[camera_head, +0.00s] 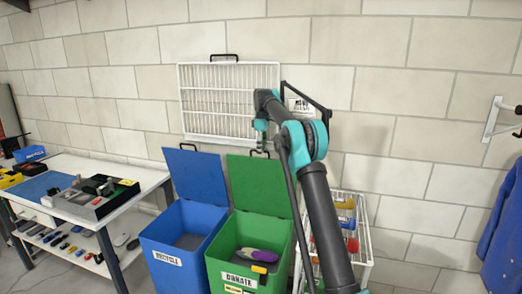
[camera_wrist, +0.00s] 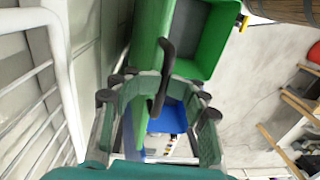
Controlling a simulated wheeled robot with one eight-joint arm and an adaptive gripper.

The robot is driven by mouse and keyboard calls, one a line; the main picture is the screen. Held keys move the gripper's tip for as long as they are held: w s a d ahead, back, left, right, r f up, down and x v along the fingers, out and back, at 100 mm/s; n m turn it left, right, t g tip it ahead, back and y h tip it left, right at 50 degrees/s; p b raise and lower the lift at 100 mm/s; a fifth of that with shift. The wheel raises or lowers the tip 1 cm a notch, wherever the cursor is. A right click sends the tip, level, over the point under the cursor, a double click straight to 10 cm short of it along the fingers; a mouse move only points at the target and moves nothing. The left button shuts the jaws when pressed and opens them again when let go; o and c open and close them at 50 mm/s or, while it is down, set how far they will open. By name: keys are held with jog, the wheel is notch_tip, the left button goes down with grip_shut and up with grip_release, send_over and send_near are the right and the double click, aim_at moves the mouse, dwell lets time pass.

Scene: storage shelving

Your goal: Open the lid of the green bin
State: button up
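The green bin (camera_head: 222,272), labelled DONATE, stands beside the blue bin. Its green lid (camera_head: 258,185) is raised, standing nearly upright at the back, and the bin's mouth is open. My gripper (camera_head: 262,138) is above the lid's top edge. In the wrist view my gripper (camera_wrist: 163,84) has its fingers spread, with the dark lid handle (camera_wrist: 166,62) between them. I cannot tell whether the handle touches a finger. The open green bin also shows in the wrist view (camera_wrist: 205,40). A purple and grey item (camera_head: 256,255) lies in the bin.
The blue bin (camera_head: 165,240), labelled RECYCLE, has its lid (camera_head: 196,174) raised too. A white wire rack (camera_head: 212,100) hangs on the wall behind my gripper. A white wire basket (camera_head: 362,235) stands right of the green bin. A workbench (camera_head: 140,177) is at the left.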

jog(key=shift+a+r, duration=0.1)
jog(key=shift+r, duration=0.45)
notch_tip(320, 180, up, 6)
jog(key=shift+w+d+r, duration=0.2)
dwell(0.4)
